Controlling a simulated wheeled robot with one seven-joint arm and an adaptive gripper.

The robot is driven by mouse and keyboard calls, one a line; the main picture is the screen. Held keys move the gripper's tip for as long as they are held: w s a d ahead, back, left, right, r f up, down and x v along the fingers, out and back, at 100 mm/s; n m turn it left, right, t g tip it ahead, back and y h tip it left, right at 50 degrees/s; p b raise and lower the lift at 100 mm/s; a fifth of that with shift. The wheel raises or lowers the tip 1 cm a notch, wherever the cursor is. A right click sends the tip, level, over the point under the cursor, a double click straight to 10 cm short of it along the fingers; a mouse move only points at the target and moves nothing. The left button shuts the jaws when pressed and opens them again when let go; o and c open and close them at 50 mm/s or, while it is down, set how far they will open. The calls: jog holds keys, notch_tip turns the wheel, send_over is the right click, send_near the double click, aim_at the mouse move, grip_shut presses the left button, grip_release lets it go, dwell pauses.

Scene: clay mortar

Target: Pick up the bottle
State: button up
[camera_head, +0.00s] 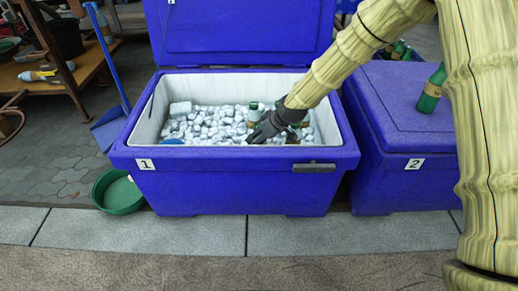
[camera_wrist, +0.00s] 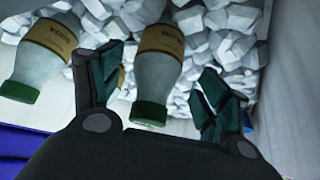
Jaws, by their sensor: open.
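In the wrist view a pale clear bottle (camera_wrist: 157,76) with a green cap and tan label lies between my gripper's fingers, its cap toward the palm. A second similar bottle (camera_wrist: 42,55) lies left of the left finger. My gripper (camera_wrist: 163,68) is open; I cannot tell whether a finger touches the bottle. In the head view my gripper (camera_head: 262,133) reaches down into the open blue cooler marked 1 (camera_head: 230,190), over the ice (camera_head: 205,125). A bottle with a green cap (camera_head: 253,107) shows just behind it. A green bottle (camera_head: 432,90) stands on cooler 2.
Closed blue cooler 2 (camera_head: 390,140) stands at the right, with more bottles (camera_head: 401,50) behind it. The cooler's pale inner wall (camera_wrist: 292,80) is close to the right finger. A green basin (camera_head: 118,193) and blue dustpan (camera_head: 109,128) are on the floor at left.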

jog(key=shift+w+a+f+b, duration=0.1)
jog(key=shift+w+f+b, duration=0.1)
jog(key=shift+f+b, duration=0.25)
jog(key=shift+w+f+b, duration=0.15)
jog(key=shift+f+b, duration=0.1)
jog(key=shift+f, duration=0.4)
jog(key=shift+b+x, duration=0.45)
jog(key=shift+x, duration=0.4)
jog(key=shift+a+r, duration=0.1)
jog(key=shift+r, duration=0.05)
jog(key=shift+w, duration=0.1)
jog(key=c, duration=1.5)
jog(key=shift+r, duration=0.15)
